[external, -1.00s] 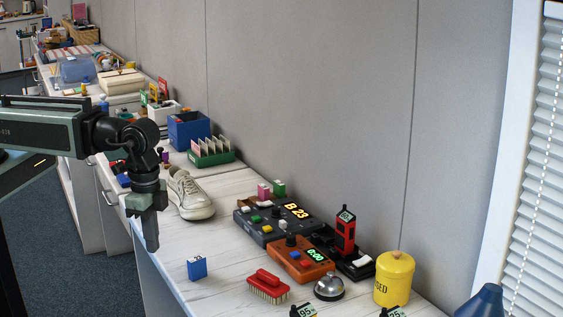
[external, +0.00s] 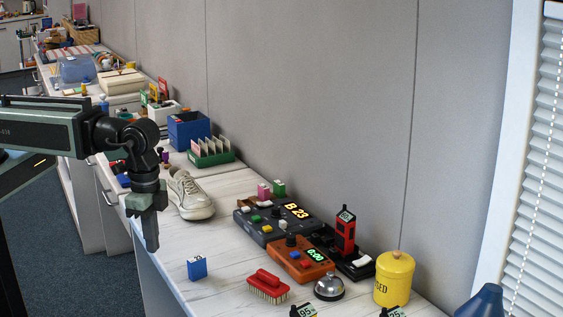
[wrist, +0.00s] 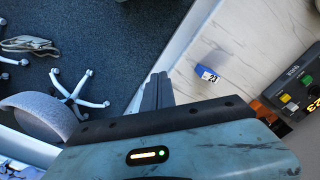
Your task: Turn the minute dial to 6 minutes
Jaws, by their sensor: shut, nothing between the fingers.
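An orange timer box (external: 283,262) sits on the counter with a black knob (external: 291,241) on top, a red and a blue button, and a green lit display (external: 315,255). The display seems to read 6:00, though its first digit is small and hard to tell from a 0. My gripper (external: 151,238) points down near the counter's front edge, well to the left of the timer and touching nothing. It is shut and empty. Its fingers (wrist: 158,92) also show together in the wrist view, where only an orange edge of the timer shows.
A dark box showing B 23 (external: 270,224) adjoins the timer. A blue block (external: 197,268), a red brush (external: 268,284), a bell (external: 329,287), a yellow canister (external: 394,279) and a red tower (external: 345,232) stand around it. A shoe (external: 188,196) lies behind my gripper.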

